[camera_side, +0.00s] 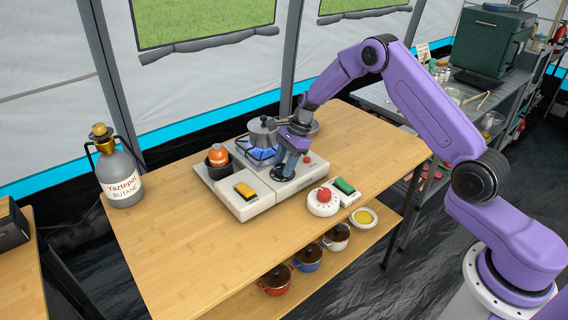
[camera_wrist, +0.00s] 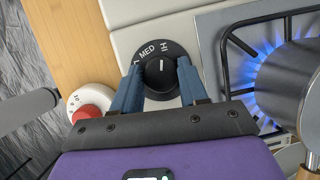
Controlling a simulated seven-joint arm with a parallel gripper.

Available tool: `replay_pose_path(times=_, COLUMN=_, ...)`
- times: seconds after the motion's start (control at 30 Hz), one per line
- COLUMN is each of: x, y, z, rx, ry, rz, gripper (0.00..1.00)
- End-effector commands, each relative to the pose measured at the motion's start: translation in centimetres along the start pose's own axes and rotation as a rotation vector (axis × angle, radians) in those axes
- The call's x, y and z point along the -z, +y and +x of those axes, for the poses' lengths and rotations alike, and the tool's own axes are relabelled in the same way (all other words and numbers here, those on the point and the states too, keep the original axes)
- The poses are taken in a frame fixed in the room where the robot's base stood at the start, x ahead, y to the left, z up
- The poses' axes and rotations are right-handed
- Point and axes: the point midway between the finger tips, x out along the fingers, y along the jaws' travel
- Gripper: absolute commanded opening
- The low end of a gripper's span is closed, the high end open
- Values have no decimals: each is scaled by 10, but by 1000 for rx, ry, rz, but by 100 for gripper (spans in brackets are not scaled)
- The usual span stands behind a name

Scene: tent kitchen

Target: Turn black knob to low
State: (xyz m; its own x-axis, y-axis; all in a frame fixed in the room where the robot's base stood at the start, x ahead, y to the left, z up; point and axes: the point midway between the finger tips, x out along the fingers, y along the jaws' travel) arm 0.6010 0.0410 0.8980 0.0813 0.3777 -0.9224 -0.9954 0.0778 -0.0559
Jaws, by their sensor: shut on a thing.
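The black knob (camera_wrist: 160,72) sits on a dark round dial on the stove's pale front panel, in the wrist view. Its white pointer line points up in the picture, near the HI mark and to the right of MED; the rest of the lettering is partly hidden by my left finger. My gripper (camera_wrist: 158,76) has its blue fingers on either side of the knob and is shut on it. In the side view, my gripper (camera_side: 292,152) comes down onto the stove's front panel (camera_side: 262,199), and the dial is partly covered by it.
A blue flame (camera_wrist: 252,105) burns beside my gripper under a metal pot (camera_wrist: 290,85). The wooden table (camera_side: 165,245) is clear at front left.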

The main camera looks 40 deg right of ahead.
Motion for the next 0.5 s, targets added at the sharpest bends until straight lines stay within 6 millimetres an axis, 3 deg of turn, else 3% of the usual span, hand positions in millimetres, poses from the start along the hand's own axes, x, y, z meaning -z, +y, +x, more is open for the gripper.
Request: replay_pose_path(times=0.5, x=1, y=-3, z=0, rx=-164, ry=-23, rz=-403, gripper=13)
